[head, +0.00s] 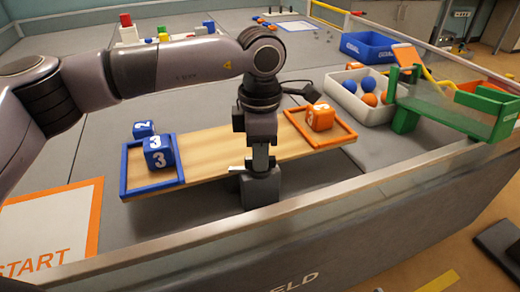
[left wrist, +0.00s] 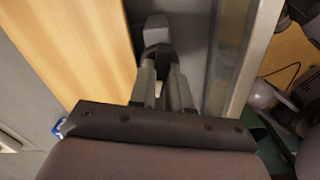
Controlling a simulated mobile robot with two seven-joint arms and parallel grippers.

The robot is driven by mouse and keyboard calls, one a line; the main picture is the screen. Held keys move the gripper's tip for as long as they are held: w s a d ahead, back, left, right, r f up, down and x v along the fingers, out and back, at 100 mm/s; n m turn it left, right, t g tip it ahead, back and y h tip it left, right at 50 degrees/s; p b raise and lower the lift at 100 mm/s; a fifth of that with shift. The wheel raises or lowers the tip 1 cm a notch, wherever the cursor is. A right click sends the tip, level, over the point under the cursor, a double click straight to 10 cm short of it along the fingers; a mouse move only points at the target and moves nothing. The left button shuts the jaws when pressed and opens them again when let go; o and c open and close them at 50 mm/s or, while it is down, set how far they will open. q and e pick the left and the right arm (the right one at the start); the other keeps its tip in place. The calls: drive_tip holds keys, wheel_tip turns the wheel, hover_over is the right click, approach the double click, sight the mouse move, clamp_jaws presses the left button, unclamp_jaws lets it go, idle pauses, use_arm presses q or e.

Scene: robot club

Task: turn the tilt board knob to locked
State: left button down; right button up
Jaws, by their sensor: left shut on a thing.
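The tilt board (head: 215,150) is a long wooden plank on a grey stand (head: 261,190). It has a blue tray (head: 126,172) at its left end and an orange tray (head: 345,138) at its right end. My left gripper (head: 260,168) points down at the front middle of the board and is shut on the knob, which its fingers mostly hide in the head view. In the left wrist view the fingers (left wrist: 160,88) close around the dark knob (left wrist: 157,57), beside the plank's edge. The knob's setting cannot be read. My right gripper is not in view.
Blue number cubes (head: 158,152) are at the blue tray; an orange cube (head: 320,117) is in the orange tray. A low field wall (head: 330,205) runs close in front. A white bin (head: 345,108) with balls and a green ramp (head: 455,117) stand right.

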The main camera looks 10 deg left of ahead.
use_arm(q)
drive_tip(key=m+p, duration=0.1)
drive_tip(key=m, duration=1)
drive_tip(key=shift+m, duration=1.6)
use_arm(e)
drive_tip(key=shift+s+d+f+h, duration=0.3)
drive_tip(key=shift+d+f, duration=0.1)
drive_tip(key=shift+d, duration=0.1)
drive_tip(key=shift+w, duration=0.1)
use_arm(q)
drive_tip(key=c, duration=1.1)
unclamp_jaws()
drive_tip(key=shift+r, duration=0.1)
